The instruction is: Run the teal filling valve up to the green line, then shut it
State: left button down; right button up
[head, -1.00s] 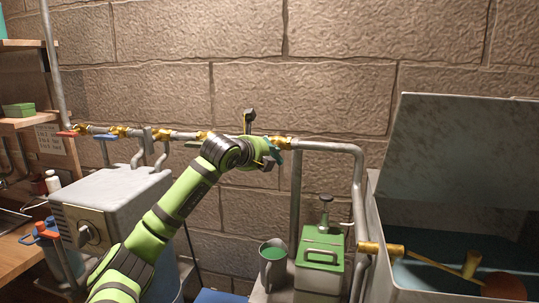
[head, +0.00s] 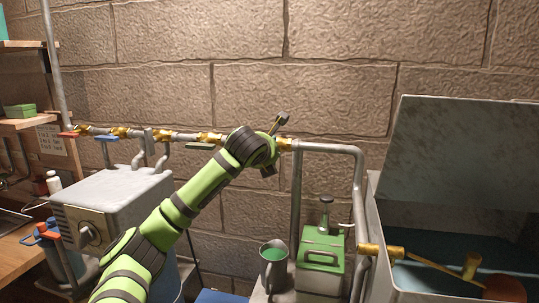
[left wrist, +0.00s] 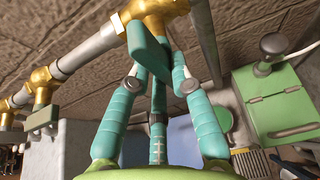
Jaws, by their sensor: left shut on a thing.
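The teal filling valve's lever (left wrist: 147,50) hangs from a brass valve body (left wrist: 150,12) on the wall pipe, seen in the left wrist view. My left gripper (left wrist: 158,68) is shut on the lever, its teal-banded fingers around it. In the head view my left gripper (head: 276,142) is at the right-hand brass valve (head: 285,144) and hides the lever. The open grey tank (head: 374,225) at the right holds bluish water (head: 425,274), with a brass float arm and a reddish float (head: 504,287). I cannot make out a green line. My right gripper is not in view.
Other valves with red (head: 67,134), blue (head: 107,138) and dark green (head: 199,146) levers sit left along the pipe. Below stand a grey boxy machine (head: 115,190), a green-filled jug (head: 273,268) and a green-topped canister (head: 322,262).

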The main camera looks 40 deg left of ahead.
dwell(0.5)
pick_arm(q)
jog(key=c, duration=1.1)
grip_release()
jog(key=v, duration=1.2)
jog(key=shift+d, duration=0.1)
